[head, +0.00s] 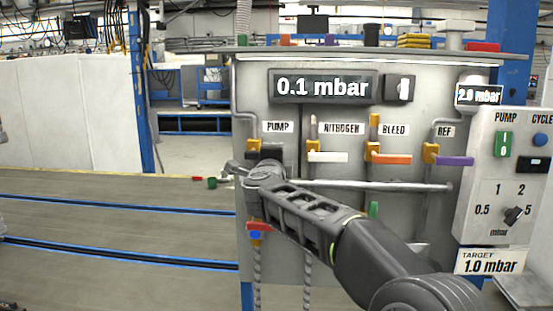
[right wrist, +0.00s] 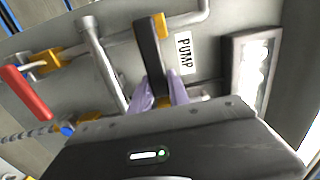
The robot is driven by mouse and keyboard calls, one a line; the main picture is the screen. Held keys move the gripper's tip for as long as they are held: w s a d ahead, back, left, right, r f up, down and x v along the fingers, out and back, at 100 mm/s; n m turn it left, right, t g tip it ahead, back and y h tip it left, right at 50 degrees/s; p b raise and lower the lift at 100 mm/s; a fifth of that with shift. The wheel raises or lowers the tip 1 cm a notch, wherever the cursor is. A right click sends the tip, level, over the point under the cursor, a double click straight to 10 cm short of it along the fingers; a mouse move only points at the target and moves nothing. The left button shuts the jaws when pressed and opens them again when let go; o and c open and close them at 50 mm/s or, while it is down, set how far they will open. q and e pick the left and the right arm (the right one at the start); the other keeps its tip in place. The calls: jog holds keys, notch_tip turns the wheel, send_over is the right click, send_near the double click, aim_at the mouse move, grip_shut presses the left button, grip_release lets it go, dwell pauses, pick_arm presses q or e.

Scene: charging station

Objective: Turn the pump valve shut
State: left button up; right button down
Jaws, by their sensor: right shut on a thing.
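The pump valve has a yellow body (head: 254,146) and a black lever (head: 270,151), below the PUMP label at the panel's left. The lever points right, about level, like the other valve levers. My right gripper reaches it from the lower right, and my arm hides the space just below the valve. In the right wrist view the black lever (right wrist: 149,46) runs from its yellow body (right wrist: 160,25) down between the pale purple fingers of my right gripper (right wrist: 160,90), which is shut on its free end. My left gripper is not in view.
To the right are the white nitrogen (head: 328,157), orange bleed (head: 390,159) and purple ref (head: 455,161) levers. A horizontal pipe (head: 400,186) runs below them. The display (head: 323,87) reads 0.1 mbar. A red handle (right wrist: 27,92) is near the wrist.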

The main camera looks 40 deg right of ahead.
jog(key=shift+f, duration=0.1)
jog(key=c, duration=1.2)
grip_release()
jog(key=shift+c, duration=0.2)
jog(key=v, duration=0.7)
jog(key=shift+s+a+b, duration=0.25)
jog(key=shift+a+b, duration=0.1)
jog(key=shift+b, duration=0.05)
